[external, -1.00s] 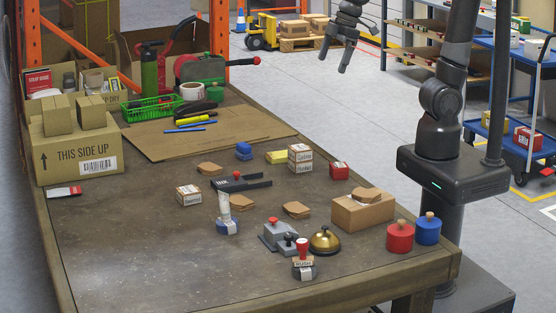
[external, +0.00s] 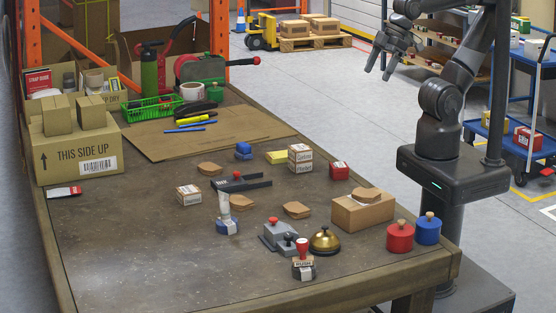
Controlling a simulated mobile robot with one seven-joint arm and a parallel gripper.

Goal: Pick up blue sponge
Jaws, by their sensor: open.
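A small blue block (external: 243,150), which looks like the blue sponge, lies on the workbench (external: 130,240) near the front edge of the cardboard sheet. A yellow block lies just right of it. My gripper (external: 378,74) is open and empty. In the picture it is high up and to the right of the blue block, well apart from it, over the floor beyond the bench.
Around the blue block are a black tape-dispenser-like tool (external: 242,184), the yellow block (external: 277,157) and small white-labelled boxes (external: 300,158). A brass bell (external: 325,240) and a brown box (external: 362,212) stand nearer. The bench's front left is mostly clear.

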